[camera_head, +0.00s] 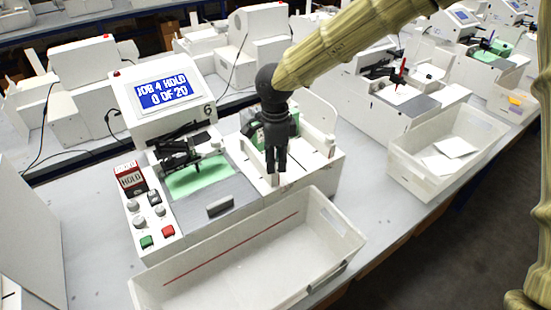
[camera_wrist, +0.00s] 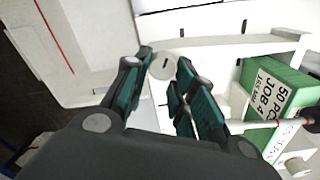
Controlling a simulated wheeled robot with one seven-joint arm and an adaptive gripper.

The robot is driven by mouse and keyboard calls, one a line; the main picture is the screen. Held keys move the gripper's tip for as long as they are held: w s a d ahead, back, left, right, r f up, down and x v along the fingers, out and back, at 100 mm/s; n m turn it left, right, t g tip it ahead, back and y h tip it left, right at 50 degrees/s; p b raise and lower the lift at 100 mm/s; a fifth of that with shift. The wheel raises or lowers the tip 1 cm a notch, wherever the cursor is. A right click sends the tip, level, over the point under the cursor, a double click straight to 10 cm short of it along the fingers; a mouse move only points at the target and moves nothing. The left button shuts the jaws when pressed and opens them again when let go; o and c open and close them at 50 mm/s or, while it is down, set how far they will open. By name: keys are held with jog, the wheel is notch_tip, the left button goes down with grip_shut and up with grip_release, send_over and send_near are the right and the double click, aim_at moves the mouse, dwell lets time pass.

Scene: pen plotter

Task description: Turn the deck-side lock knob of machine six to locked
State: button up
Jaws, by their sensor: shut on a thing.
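Machine six (camera_head: 165,97) has a screen reading "JOB 4 HOLD 0 OF 20" and a 6 beside it. My gripper (camera_head: 276,178) points down at the right side of its deck. In the wrist view my gripper (camera_wrist: 166,70) has its two fingers on either side of a round whitish knob (camera_wrist: 164,66) and is shut on it. The knob has a short dark mark on its face, close to upright in the wrist view. In the head view the fingers hide the knob. I cannot read any lock label.
A white tray (camera_head: 345,232) with a red line stands in front of the machine. A control panel (camera_head: 140,190) with knobs and buttons is on the deck's left. A green card stack (camera_wrist: 268,95) marked "JOB 4" sits beside the gripper. Another machine (camera_head: 395,100) stands to the right.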

jog(key=shift+w+a+r, duration=0.1)
jog(key=shift+w+r, duration=0.05)
jog(key=shift+w, duration=0.05)
jog(key=m+p, duration=0.2)
jog(key=m, duration=0.1)
jog(key=shift+r, duration=0.2)
jog(key=shift+w+a+m+p, duration=0.2)
jog(key=shift+m+p, duration=0.3)
jog(key=shift+m, duration=0.4)
jog(key=shift+o, duration=0.8)
jog(key=m, duration=0.1)
jog(key=m+p, duration=0.1)
jog(key=m, duration=0.2)
jog(key=shift+d+m+p, duration=0.25)
jog(key=shift+m+p, duration=0.05)
jog(key=shift+p, duration=0.05)
jog(key=m, duration=0.2)
jog(key=shift+m+p, duration=0.3)
jog(key=shift+c, duration=0.9)
jog(key=m, duration=0.6)
jog(key=shift+f, duration=0.25)
